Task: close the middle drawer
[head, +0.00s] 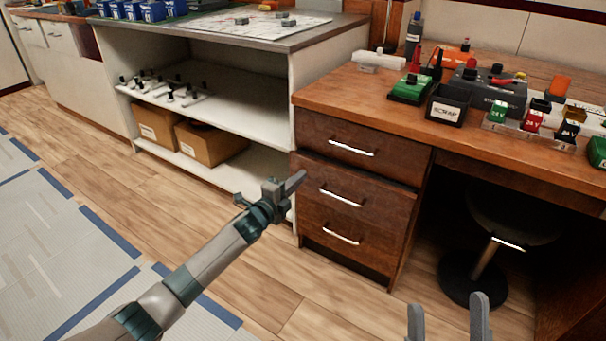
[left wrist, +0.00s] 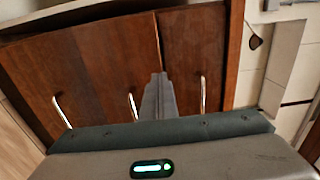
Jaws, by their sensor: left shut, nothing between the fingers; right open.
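The middle drawer (head: 328,205) is in the brown wooden unit under the desk, between the top drawer (head: 335,140) and the bottom drawer (head: 325,235). Its front appears to stand slightly out, with a dark gap above it. Its silver handle (head: 341,197) also shows in the left wrist view (left wrist: 133,106). My left gripper (head: 298,180) is shut and empty, in front of the unit's left side near the middle drawer. In the left wrist view its fingers (left wrist: 158,90) overlap the drawer fronts; contact cannot be told. My right gripper (head: 447,305) is open and empty at the bottom edge.
A white shelf unit (head: 235,105) with cardboard boxes (head: 212,143) stands to the left. A stool (head: 475,275) stands under the desk. Floor before the drawers is clear.

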